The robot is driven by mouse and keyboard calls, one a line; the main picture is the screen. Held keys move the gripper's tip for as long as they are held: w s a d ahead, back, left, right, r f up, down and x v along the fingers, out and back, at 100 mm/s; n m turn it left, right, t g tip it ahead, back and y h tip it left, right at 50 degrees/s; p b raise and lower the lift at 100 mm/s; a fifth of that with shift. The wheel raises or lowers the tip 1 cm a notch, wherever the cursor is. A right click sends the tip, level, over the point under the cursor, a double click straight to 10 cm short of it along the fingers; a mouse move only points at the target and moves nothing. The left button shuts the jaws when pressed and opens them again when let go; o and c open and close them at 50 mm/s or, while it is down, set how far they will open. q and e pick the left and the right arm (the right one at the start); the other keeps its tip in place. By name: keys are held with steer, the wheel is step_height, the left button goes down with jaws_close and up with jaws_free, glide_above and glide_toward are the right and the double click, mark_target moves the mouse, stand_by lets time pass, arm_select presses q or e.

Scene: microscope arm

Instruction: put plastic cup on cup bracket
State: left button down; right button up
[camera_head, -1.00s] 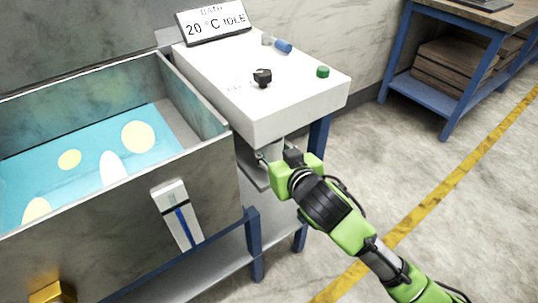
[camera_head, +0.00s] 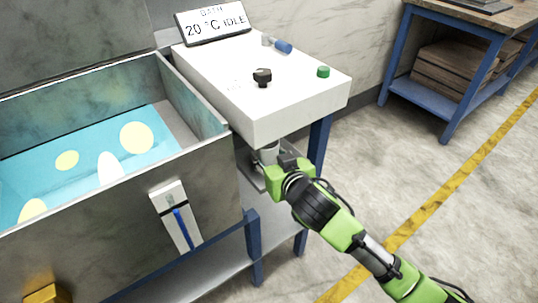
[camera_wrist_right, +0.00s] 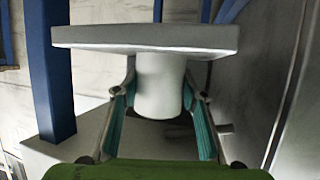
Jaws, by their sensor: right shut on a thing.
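My right gripper (camera_head: 276,166) is just below the front edge of the white control box. In the right wrist view, its two fingers (camera_wrist_right: 162,112) are shut on a white plastic cup (camera_wrist_right: 160,80), one on each side. The cup's top meets or sits just under a pale flat slab (camera_wrist_right: 145,38); I cannot tell whether they touch. In the head view the cup (camera_head: 268,153) shows only in part, above the gripper. A grey metal piece (camera_head: 250,172) left of the gripper may be the cup bracket; it is mostly hidden. My left gripper is out of view.
The white control box (camera_head: 290,112) with knob (camera_head: 262,75) and display (camera_head: 213,21) overhangs the gripper. Left stands the water bath tank (camera_head: 110,225). A blue table leg (camera_head: 318,140) is close behind the gripper. Open floor (camera_head: 420,150) lies to the right.

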steer(key=o, duration=1.1)
steer(key=shift+o, duration=0.2)
steer(key=shift+r, duration=0.25)
steer(key=shift+s+d+r, duration=0.1)
steer(key=shift+s+d, duration=0.05)
steer(key=shift+s, duration=0.3)
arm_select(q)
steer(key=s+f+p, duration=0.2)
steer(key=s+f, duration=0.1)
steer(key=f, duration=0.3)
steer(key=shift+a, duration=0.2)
arm_select(e)
steer(key=v, duration=1.1)
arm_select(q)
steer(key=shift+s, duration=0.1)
arm_select(e)
steer(key=shift+d, duration=0.1)
